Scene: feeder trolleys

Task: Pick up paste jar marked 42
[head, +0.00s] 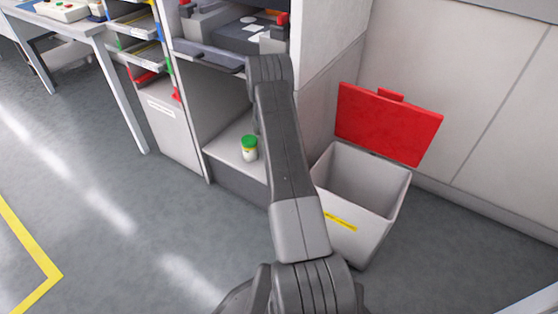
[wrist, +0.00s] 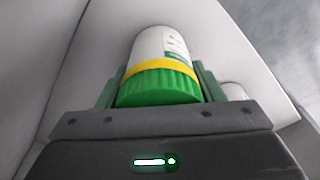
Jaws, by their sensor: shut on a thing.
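In the wrist view a white paste jar (wrist: 165,62) with a green ribbed lid and a yellow band sits between the two fingers of my gripper (wrist: 160,84). The fingers press on it from both sides and the lid faces the camera. Part of its label shows, but its number is not readable. In the head view a green-lidded white jar (head: 249,148) stands upright on the low shelf. My arm hides my gripper there, so I cannot tell whether this is the held jar.
A pale object (wrist: 235,91) shows partly beside the right finger. The low shelf (head: 226,149) lies inside a cabinet with close side walls. An open grey bin (head: 377,222) with a red lid (head: 388,124) stands right of my arm. Floor at left is clear.

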